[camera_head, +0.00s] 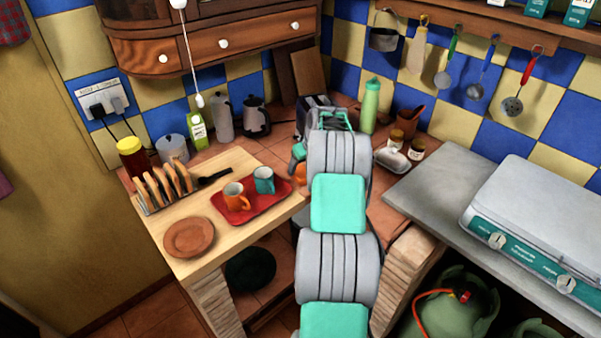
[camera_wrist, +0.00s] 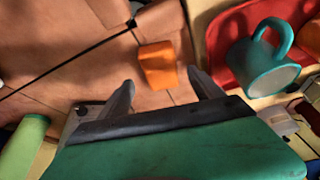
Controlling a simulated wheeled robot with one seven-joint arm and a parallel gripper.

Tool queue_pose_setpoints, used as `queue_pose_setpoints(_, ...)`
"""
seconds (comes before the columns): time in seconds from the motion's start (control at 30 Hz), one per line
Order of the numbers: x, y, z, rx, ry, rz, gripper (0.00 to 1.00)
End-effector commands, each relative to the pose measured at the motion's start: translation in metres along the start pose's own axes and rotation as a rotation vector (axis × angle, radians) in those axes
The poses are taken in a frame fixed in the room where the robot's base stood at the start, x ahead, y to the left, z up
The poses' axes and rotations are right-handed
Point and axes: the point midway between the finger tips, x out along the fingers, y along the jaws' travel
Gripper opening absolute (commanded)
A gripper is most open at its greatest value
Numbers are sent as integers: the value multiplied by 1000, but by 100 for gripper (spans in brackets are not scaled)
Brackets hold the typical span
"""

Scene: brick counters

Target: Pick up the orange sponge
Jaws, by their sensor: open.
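The orange sponge (camera_wrist: 158,65) lies on the reddish tiled counter in the wrist view, just beyond my fingertips and roughly between their lines. In the head view only a bit of the orange sponge (camera_head: 300,174) shows at the left edge of my arm, which hides the rest. My gripper (camera_wrist: 160,84) is open and empty, with its two dark fingers spread apart. In the head view the arm covers most of my gripper.
Left of my arm a red tray (camera_head: 235,214) holds a teal mug (camera_head: 264,181) and an orange mug (camera_head: 233,196). The teal mug (camera_wrist: 262,60) is right of the sponge in the wrist view. A green bottle (camera_head: 370,106) and a butter dish (camera_head: 391,160) stand right of my arm.

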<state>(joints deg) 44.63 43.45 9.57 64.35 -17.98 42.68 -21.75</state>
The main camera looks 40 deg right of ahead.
Motion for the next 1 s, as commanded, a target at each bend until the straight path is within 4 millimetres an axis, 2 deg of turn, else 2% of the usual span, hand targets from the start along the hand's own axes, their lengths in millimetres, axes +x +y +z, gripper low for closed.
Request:
queue_pose_setpoints(0.2, 33, -2, 2, 1, -2, 0, 75)
queue_pose_setpoints(0.43, 36, -2, 2, 1, 0, 1, 75)
queue_pose_setpoints(1.0, 36, -2, 2, 1, -1, 0, 29)
